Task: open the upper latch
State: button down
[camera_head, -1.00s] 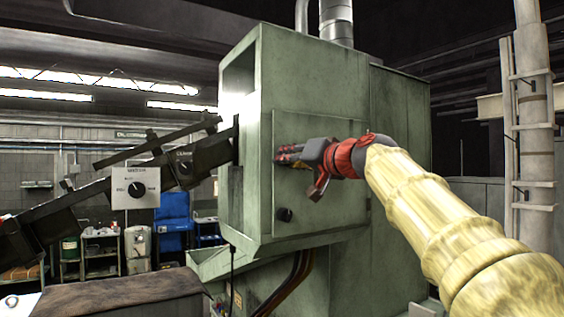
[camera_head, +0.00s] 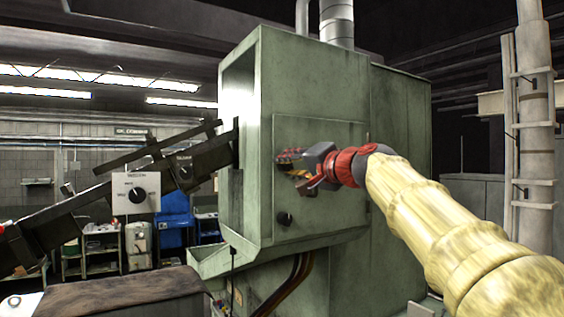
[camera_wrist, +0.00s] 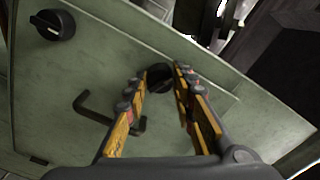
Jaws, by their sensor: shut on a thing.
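The upper latch (camera_wrist: 159,79) is a round black knob on the green door (camera_wrist: 215,92). In the wrist view it sits between the fingertips of my gripper (camera_wrist: 161,73), which is shut on it. In the head view my gripper (camera_head: 287,160) is against the upper left part of the door (camera_head: 335,135) and hides this latch. The knob's turn angle cannot be made out. The lower latch (camera_head: 284,218) is a similar black knob lower on the door; it also shows at the upper left of the wrist view (camera_wrist: 53,25). The door lies flush with the cabinet.
A dark bent handle (camera_wrist: 108,115) stands out from the door beside my left finger in the wrist view. A grey switch box (camera_head: 136,193) and a sloping dark conveyor (camera_head: 85,205) are left of the green cabinet (camera_head: 400,130). A pale column stands at the right.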

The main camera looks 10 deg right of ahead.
jog(key=shift+m+p, duration=1.4)
jog(key=shift+m, duration=1.3)
jog(key=c, duration=1.3)
grip_release()
jog(key=shift+c, duration=0.2)
jog(key=shift+o, duration=0.4)
jog(key=b+v, duration=0.3)
jog(key=v, duration=0.5)
